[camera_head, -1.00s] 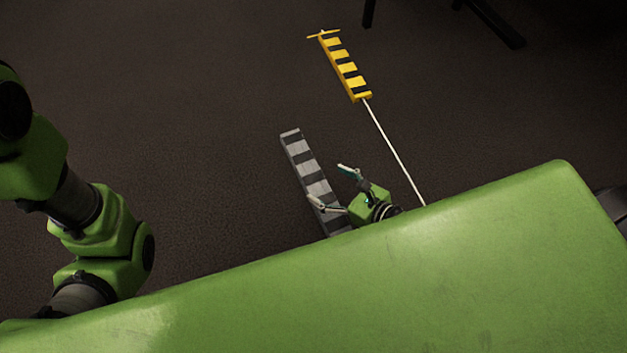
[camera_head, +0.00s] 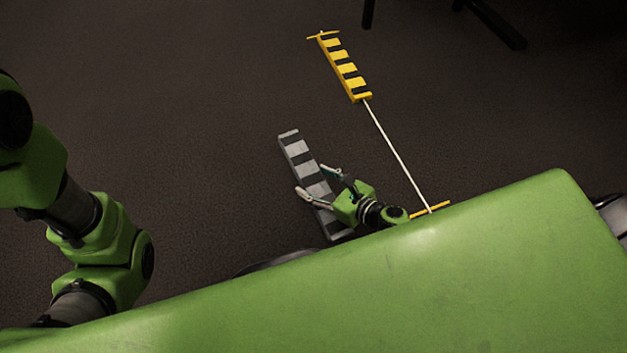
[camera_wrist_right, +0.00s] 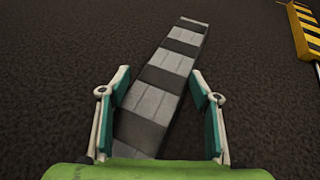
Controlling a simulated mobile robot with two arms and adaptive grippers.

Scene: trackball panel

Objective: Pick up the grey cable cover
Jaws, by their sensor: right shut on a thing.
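The grey cable cover (camera_head: 295,149), a long bar with dark and light grey bands, lies slanted on the dark floor in the head view. It also shows in the right wrist view (camera_wrist_right: 172,64), running away from between the fingers. My right gripper (camera_head: 311,180) is across the cover's middle, with one finger on each side. In the right wrist view the gripper's teal pads (camera_wrist_right: 160,92) flank the cover, and it is shut on it. The cover seems to rest on the floor. My left arm shows at the left, but its gripper is out of view.
A yellow and black cable cover (camera_head: 343,68) lies farther off on a white cable (camera_head: 395,153) that runs toward my body. A yellow strip (camera_head: 431,209) marks the cable's near end. Dark legs (camera_head: 490,22) stand at the top right. The floor left of the grey cover is clear.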

